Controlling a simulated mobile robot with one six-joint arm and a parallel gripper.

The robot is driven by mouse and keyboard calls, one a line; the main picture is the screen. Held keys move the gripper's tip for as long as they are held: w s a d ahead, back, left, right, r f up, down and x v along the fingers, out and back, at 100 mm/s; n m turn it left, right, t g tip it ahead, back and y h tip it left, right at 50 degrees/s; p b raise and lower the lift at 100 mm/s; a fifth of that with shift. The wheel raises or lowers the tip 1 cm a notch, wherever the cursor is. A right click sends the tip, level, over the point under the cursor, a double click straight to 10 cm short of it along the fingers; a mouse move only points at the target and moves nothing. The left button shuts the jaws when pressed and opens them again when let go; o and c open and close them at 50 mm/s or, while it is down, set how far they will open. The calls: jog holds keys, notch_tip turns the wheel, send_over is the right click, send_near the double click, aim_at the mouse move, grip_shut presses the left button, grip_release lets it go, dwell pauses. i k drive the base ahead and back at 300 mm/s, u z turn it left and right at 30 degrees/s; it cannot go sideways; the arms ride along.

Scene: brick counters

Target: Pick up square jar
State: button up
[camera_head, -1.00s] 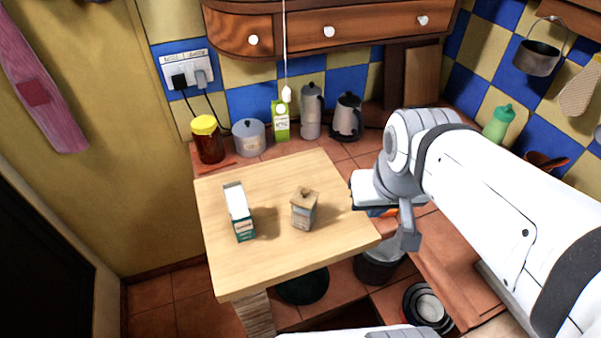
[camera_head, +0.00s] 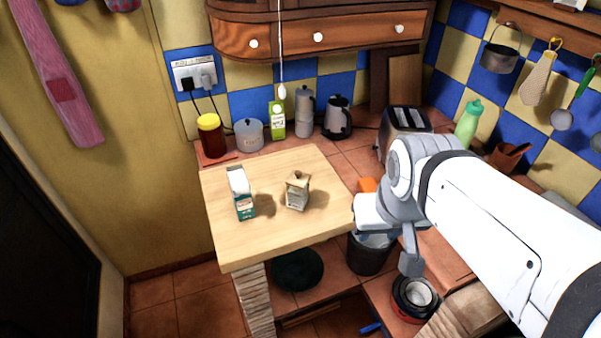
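The square jar (camera_head: 297,194) is a small beige, box-shaped jar with a brownish top. It stands upright on the light wooden tabletop (camera_head: 255,238), right of a carton. My gripper (camera_head: 408,255) is to the right of the tabletop and lower in the picture, well apart from the jar. One grey finger shows pointing down. The rest of the gripper is hidden behind my wrist, so its opening cannot be seen.
A white and teal carton (camera_head: 241,196) stands left of the jar. A red-brown lidded jar (camera_head: 211,136), grey pot (camera_head: 248,135), green carton (camera_head: 277,120), moka pot (camera_head: 305,112), kettle (camera_head: 337,117) and toaster (camera_head: 405,128) line the back counter. A dark bin (camera_head: 368,254) stands below my wrist.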

aim_at(298, 199)
jog(key=z, duration=1.25)
jog(key=k, duration=1.35)
jog(key=u, duration=0.65)
jog(key=i, duration=1.5)
jog(key=u, duration=0.1)
